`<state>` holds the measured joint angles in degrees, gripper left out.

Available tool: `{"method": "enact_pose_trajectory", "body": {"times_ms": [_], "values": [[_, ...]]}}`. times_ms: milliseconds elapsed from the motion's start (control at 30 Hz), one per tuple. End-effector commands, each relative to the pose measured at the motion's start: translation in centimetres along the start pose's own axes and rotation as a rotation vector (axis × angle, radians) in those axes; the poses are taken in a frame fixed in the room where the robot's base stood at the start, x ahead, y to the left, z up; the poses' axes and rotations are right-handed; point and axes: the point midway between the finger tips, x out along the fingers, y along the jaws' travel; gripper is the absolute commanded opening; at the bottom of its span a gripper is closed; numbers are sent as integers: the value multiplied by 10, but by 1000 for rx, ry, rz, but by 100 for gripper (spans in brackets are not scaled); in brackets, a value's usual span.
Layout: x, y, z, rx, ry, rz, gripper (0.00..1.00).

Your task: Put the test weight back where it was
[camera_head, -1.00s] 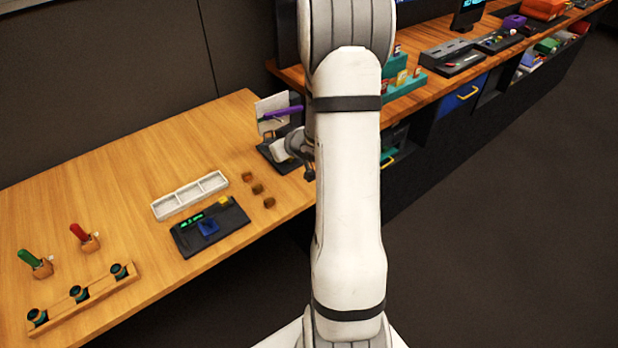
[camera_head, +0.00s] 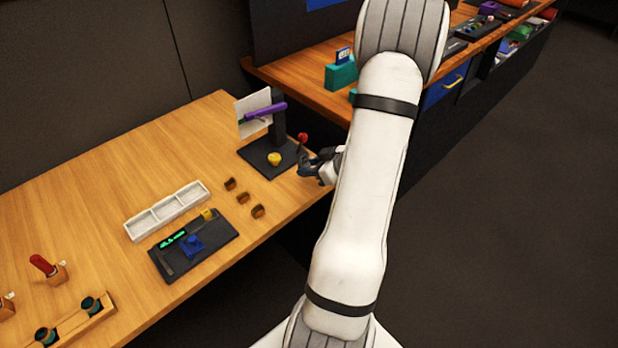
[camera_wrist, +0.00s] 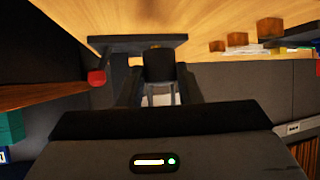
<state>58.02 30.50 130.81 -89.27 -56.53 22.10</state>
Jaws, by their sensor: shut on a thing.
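My gripper (camera_head: 318,166) is at the right end of the light wooden table, beside a dark stand (camera_head: 258,150). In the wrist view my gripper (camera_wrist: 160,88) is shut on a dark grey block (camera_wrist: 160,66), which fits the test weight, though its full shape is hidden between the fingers. The stand carries a yellow knob (camera_head: 274,159), a red-topped lever (camera_head: 302,138), a purple bar (camera_head: 265,111) and a pale plate. The stand's dark base (camera_wrist: 120,43) also shows just beyond the held block in the wrist view; I cannot tell whether they touch.
Several small brown blocks (camera_head: 243,197) sit left of my gripper. A white three-compartment tray (camera_head: 167,211) and a black panel with a green display (camera_head: 222,250) lie further left. A red-handled tool (camera_head: 42,264) stands at the far left. A darker wooden counter (camera_head: 300,88) is behind.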

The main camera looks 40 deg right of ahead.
Motion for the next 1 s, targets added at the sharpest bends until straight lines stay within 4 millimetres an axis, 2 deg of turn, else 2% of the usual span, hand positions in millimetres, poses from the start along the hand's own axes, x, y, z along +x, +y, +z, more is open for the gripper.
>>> {"method": "enact_pose_trajectory", "body": {"times_ms": [300, 667, 700, 933, 1000], "values": [[20, 0, 31, 0, 0, -2, 8], [22, 0, 35, -2, 0, -1, 8], [23, 0, 36, -2, 0, -1, 32], [22, -1, 35, -3, 0, -2, 51], [23, -1, 35, -3, 0, -2, 53]]}}
